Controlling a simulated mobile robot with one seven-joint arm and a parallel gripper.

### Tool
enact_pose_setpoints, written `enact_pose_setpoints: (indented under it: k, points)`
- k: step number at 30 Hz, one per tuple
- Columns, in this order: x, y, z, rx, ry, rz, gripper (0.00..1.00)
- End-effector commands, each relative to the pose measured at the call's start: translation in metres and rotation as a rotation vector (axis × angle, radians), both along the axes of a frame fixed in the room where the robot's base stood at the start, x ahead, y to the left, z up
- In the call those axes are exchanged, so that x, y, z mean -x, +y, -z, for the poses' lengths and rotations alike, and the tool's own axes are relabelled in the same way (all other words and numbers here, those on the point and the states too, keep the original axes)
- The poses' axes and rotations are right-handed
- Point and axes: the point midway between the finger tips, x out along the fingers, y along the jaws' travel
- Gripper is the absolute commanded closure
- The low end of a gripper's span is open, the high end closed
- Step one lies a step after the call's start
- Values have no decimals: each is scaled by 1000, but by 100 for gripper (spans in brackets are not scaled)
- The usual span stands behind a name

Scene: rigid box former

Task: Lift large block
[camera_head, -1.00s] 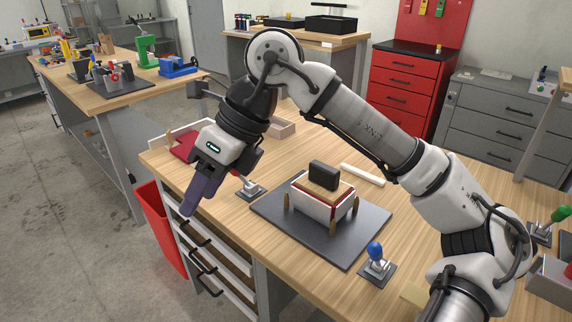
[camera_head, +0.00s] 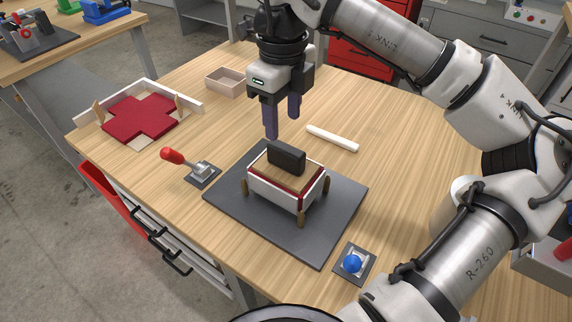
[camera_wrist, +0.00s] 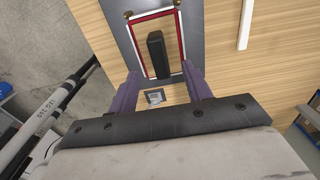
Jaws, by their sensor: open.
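The large block is a wooden-topped block (camera_head: 276,169) with a dark handle (camera_head: 286,157) standing on it. It sits inside a white and red box (camera_head: 284,195) with brown corner posts, on a dark grey plate (camera_head: 225,203). My gripper (camera_head: 282,124) points down above the table, behind and above the handle, apart from it. Its purple fingers are open and empty. In the wrist view, the dark handle (camera_wrist: 155,54) shows ahead of and between the open fingertips (camera_wrist: 165,88), with the red-edged box around it.
A red-handled clamp (camera_head: 198,172) stands left of the plate and a blue-knobbed clamp (camera_head: 352,263) at its front right. A red cross-shaped sheet (camera_head: 138,118) lies at the left. A white bar (camera_head: 332,138) and an open wooden tray (camera_head: 228,82) lie behind.

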Motion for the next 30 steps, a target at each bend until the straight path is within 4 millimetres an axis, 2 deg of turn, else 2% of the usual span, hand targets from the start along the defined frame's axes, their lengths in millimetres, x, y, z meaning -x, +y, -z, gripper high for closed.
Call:
enact_pose_setpoints:
  k: [3, 11, 18, 21, 28, 30]
  points:
    - [0, 0, 18, -1, 2, 0, 51]
    - [2, -1, 37, -1, 1, 0, 51]
    - [8, -5, 71, -2, 2, 0, 51]
    - [8, -4, 80, -1, 0, -1, 51]
    - [7, -4, 83, -2, -1, 0, 51]
    - [7, -4, 82, -2, -1, 0, 57]
